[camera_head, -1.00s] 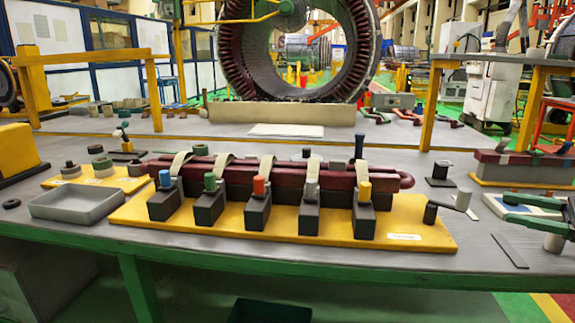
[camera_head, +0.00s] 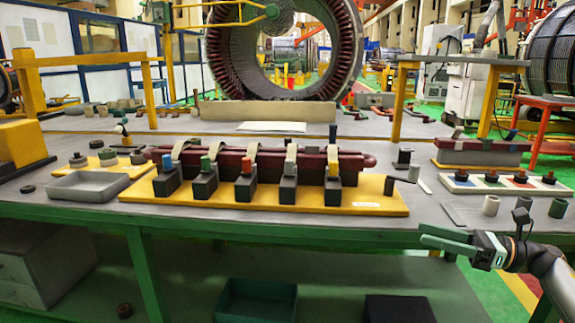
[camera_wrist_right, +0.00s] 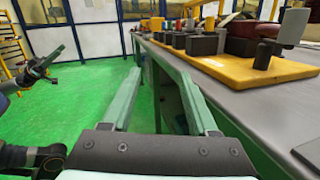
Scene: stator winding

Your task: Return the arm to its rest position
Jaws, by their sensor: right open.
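My right gripper (camera_head: 423,238) is low in front of the table's front edge at the right of the head view, pointing left. Its two green fingers are apart. In the right wrist view the right gripper (camera_wrist_right: 155,85) is open, with nothing between its fingers and green floor beyond them. My left gripper (camera_wrist_right: 50,66) shows small at the left edge of the right wrist view, over the floor; it is too small to tell whether it is open or shut. It is not in the head view.
The table (camera_head: 300,222) holds a yellow fixture board (camera_head: 385,206) with dark clamp blocks and a dark red coil (camera_head: 345,162). A grey tray (camera_head: 75,187) stands at left. A white rack (camera_head: 470,184) and several small cylinders sit near the right front edge. Bins lie below the table.

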